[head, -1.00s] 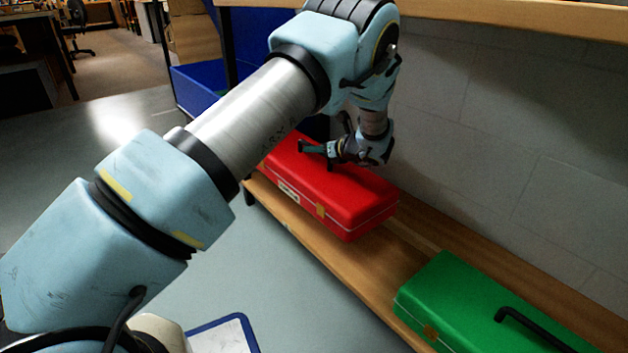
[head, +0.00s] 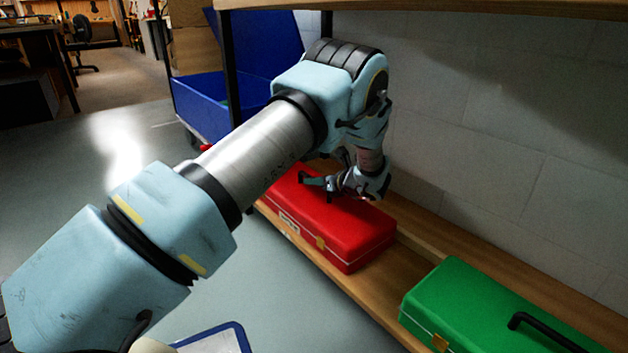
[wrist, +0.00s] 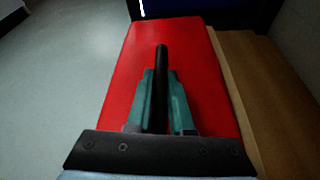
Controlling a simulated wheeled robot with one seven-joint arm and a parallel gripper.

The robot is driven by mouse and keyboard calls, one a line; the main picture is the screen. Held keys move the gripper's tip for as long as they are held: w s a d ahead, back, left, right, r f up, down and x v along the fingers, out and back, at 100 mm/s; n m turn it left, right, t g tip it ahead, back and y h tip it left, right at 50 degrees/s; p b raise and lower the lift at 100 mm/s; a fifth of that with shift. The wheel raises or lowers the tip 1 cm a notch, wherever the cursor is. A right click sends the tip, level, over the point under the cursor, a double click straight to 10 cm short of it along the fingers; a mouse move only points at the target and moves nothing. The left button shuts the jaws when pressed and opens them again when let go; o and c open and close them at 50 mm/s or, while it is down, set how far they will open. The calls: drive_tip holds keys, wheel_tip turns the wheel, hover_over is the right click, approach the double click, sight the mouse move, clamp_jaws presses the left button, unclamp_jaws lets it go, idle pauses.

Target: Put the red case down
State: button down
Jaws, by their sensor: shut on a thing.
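The red case (head: 345,232) is on or just above the wooden shelf (head: 388,282), lying flat with its clasp side facing the front edge. I cannot tell for sure whether its underside touches the wood. My gripper (head: 318,184) is above the case's lid, shut on its black handle. In the wrist view the green fingers of my gripper (wrist: 161,100) stand on both sides of the dark handle (wrist: 161,62), with the red lid (wrist: 190,62) below. My arm hides part of the case's far left end in the head view.
A green case (head: 480,305) with a black handle stands on the same shelf to the right, with a gap of bare wood between. A pale block wall (head: 480,150) is behind. A wooden upper shelf (head: 450,8) runs overhead. Blue bins (head: 200,100) stand at the far left.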

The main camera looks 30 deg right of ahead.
drive_tip(key=c, duration=0.8)
unclamp_jaws()
drive_tip(key=shift+f, duration=0.1)
drive_tip(key=shift+s+r, duration=0.1)
drive_tip(key=shift+r, duration=0.1)
drive_tip(key=p+v, duration=0.4)
drive_tip(key=v, duration=0.6)
drive_tip(key=shift+s+r+p, duration=0.1)
drive_tip(key=shift+r+p, duration=0.05)
drive_tip(key=shift+p, duration=0.2)
drive_tip(key=shift+v, duration=0.8)
